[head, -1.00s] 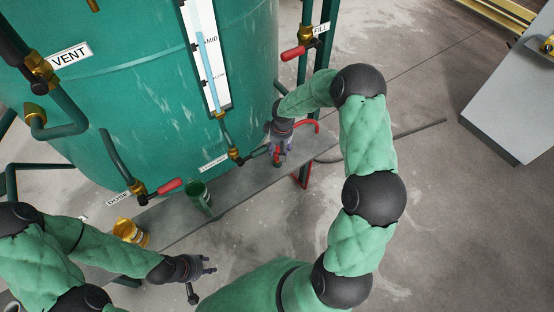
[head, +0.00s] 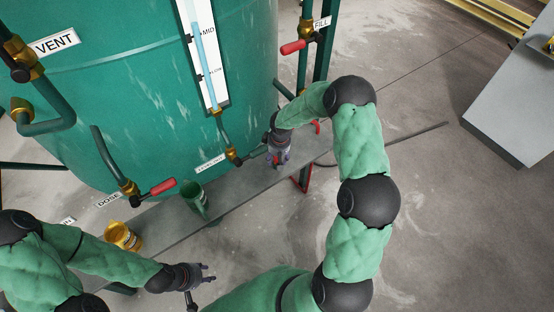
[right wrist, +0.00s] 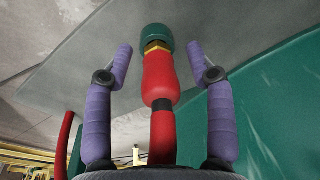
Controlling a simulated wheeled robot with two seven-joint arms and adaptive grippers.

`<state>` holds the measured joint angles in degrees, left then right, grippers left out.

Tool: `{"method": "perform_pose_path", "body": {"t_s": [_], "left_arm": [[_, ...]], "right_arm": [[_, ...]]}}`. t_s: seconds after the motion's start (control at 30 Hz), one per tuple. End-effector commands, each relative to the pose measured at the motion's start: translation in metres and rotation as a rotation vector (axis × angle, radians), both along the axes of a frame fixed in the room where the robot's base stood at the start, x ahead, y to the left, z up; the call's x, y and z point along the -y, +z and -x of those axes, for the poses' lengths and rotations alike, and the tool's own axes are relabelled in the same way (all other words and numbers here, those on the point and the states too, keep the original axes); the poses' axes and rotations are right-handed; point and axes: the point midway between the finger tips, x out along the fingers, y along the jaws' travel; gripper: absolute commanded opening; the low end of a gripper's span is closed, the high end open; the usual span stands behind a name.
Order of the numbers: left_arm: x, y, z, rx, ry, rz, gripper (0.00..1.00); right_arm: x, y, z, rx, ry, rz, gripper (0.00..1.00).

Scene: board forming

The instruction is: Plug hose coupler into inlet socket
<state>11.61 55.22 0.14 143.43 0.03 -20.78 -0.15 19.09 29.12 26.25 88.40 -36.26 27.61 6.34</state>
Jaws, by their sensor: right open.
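In the right wrist view the red hose coupler (right wrist: 160,78) with a brass collar (right wrist: 156,48) stands between my right gripper's two purple fingers (right wrist: 165,65). The fingers are spread, with gaps on both sides of it. A dark green round end, seemingly the inlet socket (right wrist: 156,34), is in line with the brass collar; I cannot tell if the coupler is fully seated. My left gripper (head: 200,285) is open and empty at lower left.
The green tank (head: 120,90) with its pipes and red-handled valves fills the left. A grey box (head: 515,110) stands at right; floor between is open.

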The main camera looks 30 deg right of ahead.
Motion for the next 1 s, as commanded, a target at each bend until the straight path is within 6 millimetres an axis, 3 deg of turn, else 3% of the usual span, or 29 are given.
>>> {"method": "perform_pose_path", "body": {"t_s": [0.03, 0.2, 0.23, 0.53, 1.0], "left_arm": [[0.000, 0.000, 0.000, 0.000, 0.000, 0.000, 0.40], [0.000, 0.000, 0.000, 0.000, 0.000, 0.000, 0.40], [0.000, 0.000, 0.000, 0.000, 0.000, 0.000, 0.40], [0.000, 0.004, 0.000, 0.000, 0.000, 0.000, 0.40], [0.000, 0.024, 0.000, 0.000, 0.000, 0.000, 0.40]], "right_arm": [[0.000, 0.000, 0.000, 0.000, 0.000, 0.000, 0.53], [0.000, 0.000, 0.000, 0.000, 0.000, 0.000, 0.05], [0.000, 0.000, 0.000, 0.000, 0.000, 0.000, 0.00], [0.000, 0.005, 0.000, 0.001, 0.000, 0.000, 0.00], [0.000, 0.038, -0.001, 0.002, 0.000, 0.000, 0.00]]}}
